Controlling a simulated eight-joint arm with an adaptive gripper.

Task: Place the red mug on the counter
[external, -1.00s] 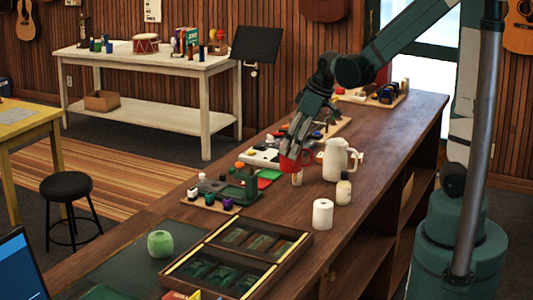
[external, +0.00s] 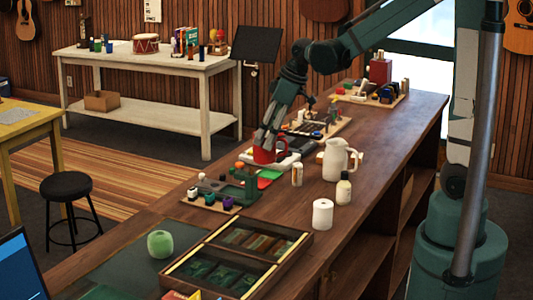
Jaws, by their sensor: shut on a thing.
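The red mug (external: 265,156) is at the fingertips of my gripper (external: 266,145), which is shut on it. The mug sits over the white and black item on the long brown wooden counter (external: 378,172). I cannot tell whether the mug's underside touches anything. My arm reaches in from the upper right, and the fingers point down, partly hiding the mug.
A white pitcher (external: 338,160), a small can (external: 297,174), a bottle (external: 343,189) and a white roll (external: 322,213) stand right of the mug. A display case (external: 237,257), a green round object (external: 160,244) and a tray of small bottles (external: 212,197) are nearer. The counter's right side is mostly bare.

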